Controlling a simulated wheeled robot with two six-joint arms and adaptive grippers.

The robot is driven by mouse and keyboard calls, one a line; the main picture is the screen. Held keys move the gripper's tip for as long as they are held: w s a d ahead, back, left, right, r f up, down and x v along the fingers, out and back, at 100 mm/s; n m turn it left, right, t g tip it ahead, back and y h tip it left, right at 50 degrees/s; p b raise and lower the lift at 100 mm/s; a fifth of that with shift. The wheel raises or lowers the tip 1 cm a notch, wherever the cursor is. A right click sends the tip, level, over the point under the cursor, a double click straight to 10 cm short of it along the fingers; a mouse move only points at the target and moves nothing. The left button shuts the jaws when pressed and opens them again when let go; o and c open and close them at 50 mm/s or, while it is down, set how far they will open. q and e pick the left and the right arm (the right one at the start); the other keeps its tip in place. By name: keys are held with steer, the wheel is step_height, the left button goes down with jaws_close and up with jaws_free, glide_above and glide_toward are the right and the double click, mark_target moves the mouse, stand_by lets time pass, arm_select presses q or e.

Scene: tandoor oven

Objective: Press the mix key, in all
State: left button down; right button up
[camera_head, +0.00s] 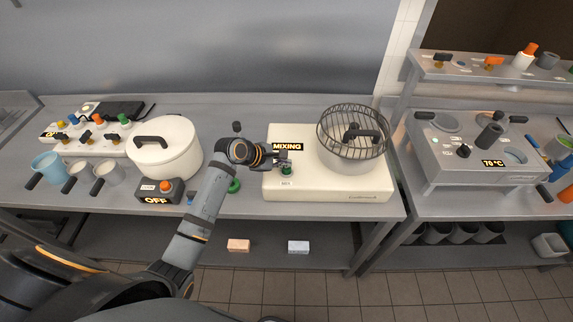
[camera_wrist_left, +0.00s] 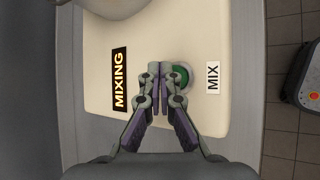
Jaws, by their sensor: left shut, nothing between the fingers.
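The cream mixer base (camera_head: 330,188) stands on the middle bench. Its dark display (camera_head: 287,147) reads MIXING in yellow letters, and the same display shows in the left wrist view (camera_wrist_left: 119,80). The green mix key (camera_head: 286,171) is at the base's front left, above a small MIX label; in the left wrist view the key (camera_wrist_left: 183,76) is partly hidden behind the fingers, beside the MIX label (camera_wrist_left: 213,77). My left gripper (camera_head: 284,158) is shut and empty, its fingertips (camera_wrist_left: 160,76) at the key. I cannot tell whether they touch it. My right gripper is out of view.
A metal bowl (camera_head: 345,162) with a wire guard (camera_head: 330,128) sits on the base. Left are a white lidded pot (camera_head: 168,158) and a box with an orange button (camera_head: 157,197) reading OFF. A grey appliance (camera_head: 470,168) reads 70 °C at right.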

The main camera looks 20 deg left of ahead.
arm_select(q)
steer(key=shift+r, duration=0.45)
steer(key=shift+p, duration=0.35)
step_height(320, 180, up, 3)
steer(key=p, duration=0.3)
steer(key=shift+f, duration=0.15)
steer(key=shift+r, duration=1.1)
